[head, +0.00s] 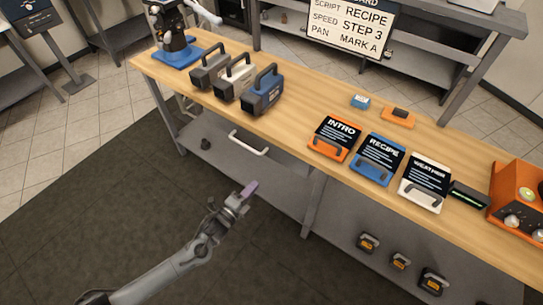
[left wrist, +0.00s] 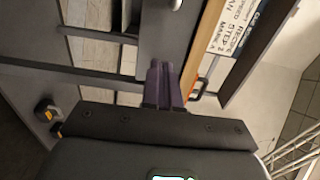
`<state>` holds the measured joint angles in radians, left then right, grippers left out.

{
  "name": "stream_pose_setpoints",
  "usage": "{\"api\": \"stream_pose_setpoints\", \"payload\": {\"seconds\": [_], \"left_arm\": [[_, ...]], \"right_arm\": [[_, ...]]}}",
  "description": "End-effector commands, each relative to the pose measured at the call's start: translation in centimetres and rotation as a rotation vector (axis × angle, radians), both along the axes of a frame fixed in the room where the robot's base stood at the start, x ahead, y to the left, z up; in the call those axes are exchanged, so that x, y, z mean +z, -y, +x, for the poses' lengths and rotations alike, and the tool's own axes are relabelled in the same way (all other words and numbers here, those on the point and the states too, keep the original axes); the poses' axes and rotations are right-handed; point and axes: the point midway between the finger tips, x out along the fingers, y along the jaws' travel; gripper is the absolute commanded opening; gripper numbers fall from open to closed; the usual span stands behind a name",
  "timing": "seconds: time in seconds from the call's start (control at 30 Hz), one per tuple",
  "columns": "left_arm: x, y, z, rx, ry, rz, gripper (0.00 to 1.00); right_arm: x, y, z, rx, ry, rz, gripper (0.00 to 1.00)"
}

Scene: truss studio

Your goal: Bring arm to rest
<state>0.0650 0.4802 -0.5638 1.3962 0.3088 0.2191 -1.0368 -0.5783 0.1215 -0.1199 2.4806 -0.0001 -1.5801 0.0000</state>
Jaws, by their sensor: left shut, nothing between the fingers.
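My left gripper (head: 249,189) is low in front of the wooden table (head: 290,125), over the dark floor mat and apart from the table's front edge. Its purple fingers are shut with nothing between them. In the left wrist view the fingers (left wrist: 165,84) lie close together, pointing toward the table's underside. My left arm comes in from the lower left of the head view. My right gripper does not show in either view.
Three camera-like boxes with handles, the nearest blue (head: 262,92), stand at the table's left. Orange, blue (head: 378,158) and white script boards lie toward the right, near an orange box (head: 516,198). A white handle (head: 248,143) is below the table edge. Small dark items sit on the lower shelf.

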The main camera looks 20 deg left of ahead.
Motion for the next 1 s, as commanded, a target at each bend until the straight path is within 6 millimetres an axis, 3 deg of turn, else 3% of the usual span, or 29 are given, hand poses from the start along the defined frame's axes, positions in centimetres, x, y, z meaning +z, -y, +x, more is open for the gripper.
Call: {"api": "stream_pose_setpoints", "payload": {"seconds": [0.17, 0.3, 0.37, 0.5, 0.6, 1.0], "left_arm": [[-0.8, 0.0, -1.4, -0.001, -0.021, -0.003, 0.00], [-3.1, 0.9, -4.7, 0.009, -0.087, -0.034, 0.00], [-3.2, 1.8, -6.5, 0.019, -0.108, -0.074, 0.00], [-0.3, 4.7, -10.5, 0.065, -0.181, -0.226, 0.00], [1.9, 5.5, -12.9, 0.146, -0.325, -0.377, 0.00], [10.3, 3.3, -22.1, 0.582, -0.912, -0.891, 0.00]], "right_arm": [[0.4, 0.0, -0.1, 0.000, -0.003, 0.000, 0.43], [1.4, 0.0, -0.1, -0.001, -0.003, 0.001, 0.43], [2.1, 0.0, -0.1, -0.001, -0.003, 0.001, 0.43], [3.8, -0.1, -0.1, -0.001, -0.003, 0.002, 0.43], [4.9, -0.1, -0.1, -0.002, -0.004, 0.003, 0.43], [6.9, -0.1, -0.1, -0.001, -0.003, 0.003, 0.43]]}}
